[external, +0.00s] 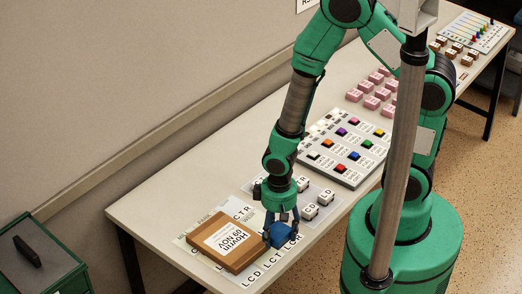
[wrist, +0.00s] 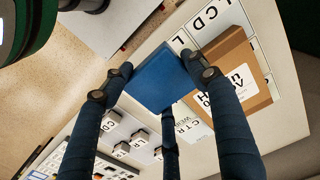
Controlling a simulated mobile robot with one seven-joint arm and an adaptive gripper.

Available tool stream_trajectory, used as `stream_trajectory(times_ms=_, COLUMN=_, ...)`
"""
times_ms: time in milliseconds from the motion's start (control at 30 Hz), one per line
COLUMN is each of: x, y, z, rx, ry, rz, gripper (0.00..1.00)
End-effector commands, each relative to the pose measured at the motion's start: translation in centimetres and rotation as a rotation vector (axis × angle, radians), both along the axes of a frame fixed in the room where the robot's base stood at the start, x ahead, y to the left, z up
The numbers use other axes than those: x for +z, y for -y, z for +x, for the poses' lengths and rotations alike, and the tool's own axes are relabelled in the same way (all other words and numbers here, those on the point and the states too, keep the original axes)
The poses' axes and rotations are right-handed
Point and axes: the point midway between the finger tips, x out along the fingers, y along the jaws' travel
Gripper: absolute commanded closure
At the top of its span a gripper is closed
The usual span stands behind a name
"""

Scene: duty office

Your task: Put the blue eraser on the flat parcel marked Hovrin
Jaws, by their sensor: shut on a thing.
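The blue eraser (wrist: 160,80) is held between the fingertips of my gripper (wrist: 158,84), which is shut on it. In the external view the blue eraser (external: 281,235) shows under my gripper (external: 280,222), partly covered by the fingers. The flat parcel marked Hovrin (external: 228,240) is a brown box with a white label, lying on a printed sheet on the table. The eraser is just right of the parcel in the external view. In the wrist view the parcel (wrist: 262,95) is partly hidden behind a finger. I cannot tell whether the eraser touches anything below.
White lettered cubes (external: 309,211) stand on a pale mat right of my gripper. A grey board with coloured buttons (external: 342,152) and several pink blocks (external: 371,91) lie farther along the table. A green cabinet (external: 40,262) stands at the lower left. The table's near left corner is bare.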

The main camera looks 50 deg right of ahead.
Motion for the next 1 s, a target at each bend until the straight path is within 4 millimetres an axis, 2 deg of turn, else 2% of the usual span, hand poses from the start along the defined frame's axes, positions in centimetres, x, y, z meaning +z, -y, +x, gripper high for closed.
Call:
stream_trajectory(times_ms=267, x=0.0, y=0.0, z=0.1, rx=0.000, ry=0.000, rz=0.000, gripper=0.68)
stream_trajectory(times_ms=467, x=-0.1, y=-0.5, z=1.2, rx=0.000, ry=-0.001, rz=0.000, gripper=0.68)
stream_trajectory(times_ms=667, x=-0.4, y=-1.6, z=4.3, rx=0.000, ry=0.001, rz=0.001, gripper=0.68)
stream_trajectory(times_ms=1000, x=-1.1, y=-4.0, z=10.7, rx=0.000, ry=0.001, rz=0.000, gripper=0.68)
